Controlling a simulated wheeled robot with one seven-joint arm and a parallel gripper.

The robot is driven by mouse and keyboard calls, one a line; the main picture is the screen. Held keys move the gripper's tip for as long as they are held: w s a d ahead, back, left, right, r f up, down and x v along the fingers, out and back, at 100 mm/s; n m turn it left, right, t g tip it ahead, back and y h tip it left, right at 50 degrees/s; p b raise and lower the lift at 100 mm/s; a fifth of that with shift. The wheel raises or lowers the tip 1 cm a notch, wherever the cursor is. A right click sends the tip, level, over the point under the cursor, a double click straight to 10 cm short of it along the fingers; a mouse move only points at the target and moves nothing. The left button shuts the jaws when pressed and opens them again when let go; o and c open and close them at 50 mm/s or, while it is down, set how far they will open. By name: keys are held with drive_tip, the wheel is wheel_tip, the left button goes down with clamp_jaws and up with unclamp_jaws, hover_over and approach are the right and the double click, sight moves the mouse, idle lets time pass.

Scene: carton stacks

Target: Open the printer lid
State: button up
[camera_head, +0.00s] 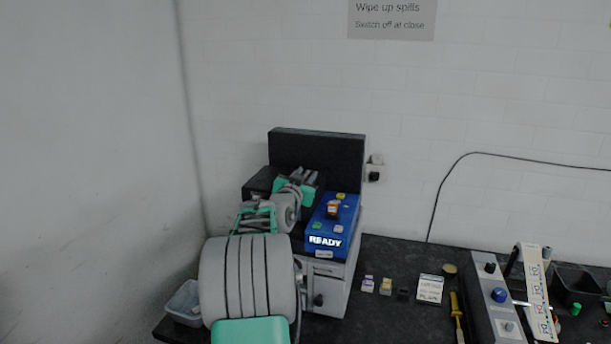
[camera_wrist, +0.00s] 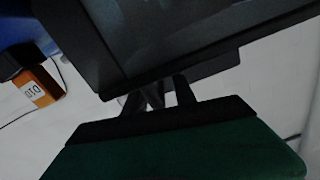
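The printer (camera_head: 328,275) stands on the dark bench, with a pale body and a blue panel reading READY. A broad black lid panel (camera_head: 325,150) stands raised at its back. My gripper (camera_head: 309,176) is over the printer's left part, in front of the lid panel's lower area. In the wrist view the dark lid panel (camera_wrist: 190,40) fills the top, its edge tilted across the picture. My gripper's fingertips (camera_wrist: 158,92) are at that edge and partly hidden by it. I cannot tell whether they touch it or how far apart they are.
Small boxes, a card (camera_head: 430,289), a yellow screwdriver (camera_head: 457,315) and a grey control box (camera_head: 493,300) lie to the right. A clear tub (camera_head: 184,301) is at left.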

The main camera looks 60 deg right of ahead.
clamp_jaws()
idle(1.2)
